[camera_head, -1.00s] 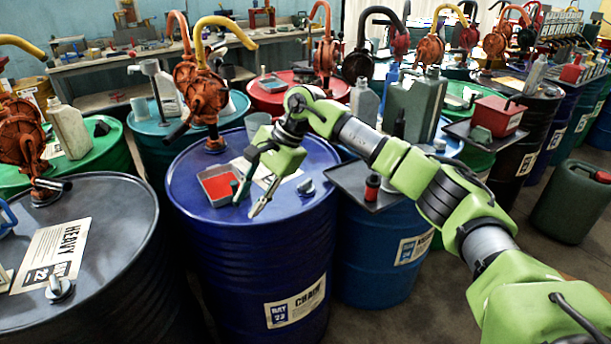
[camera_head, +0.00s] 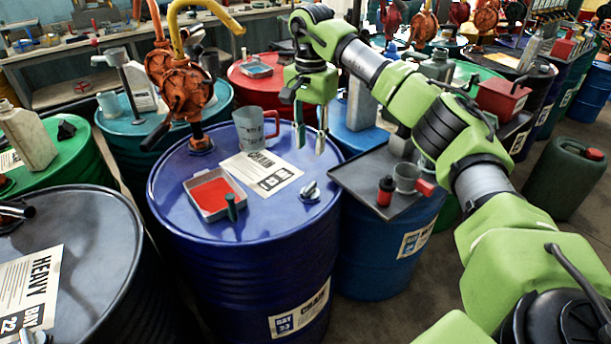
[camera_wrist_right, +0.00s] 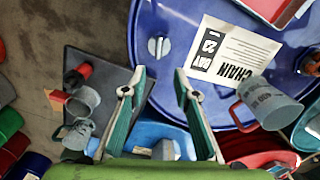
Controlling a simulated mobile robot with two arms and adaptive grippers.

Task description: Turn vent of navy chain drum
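The navy chain drum (camera_head: 240,255) stands in the middle of the head view with a "CHAIN" label on its top. Its grey vent (camera_head: 310,192) is a small winged knob near the right rim of the lid. It also shows in the right wrist view (camera_wrist_right: 158,47), just beyond the fingertips and between their lines. My right gripper (camera_head: 309,140) points down above the drum's right side, over the vent and apart from it. Its fingers are open with nothing between them, as the right wrist view (camera_wrist_right: 160,77) shows. My left gripper is in neither view.
On the lid are a red-filled tray (camera_head: 212,192), a small dark green object (camera_head: 231,208), a clear jug (camera_head: 250,130) and an orange hand pump (camera_head: 180,90). A dark tray (camera_head: 365,178) with a cup and small containers stands close to the right.

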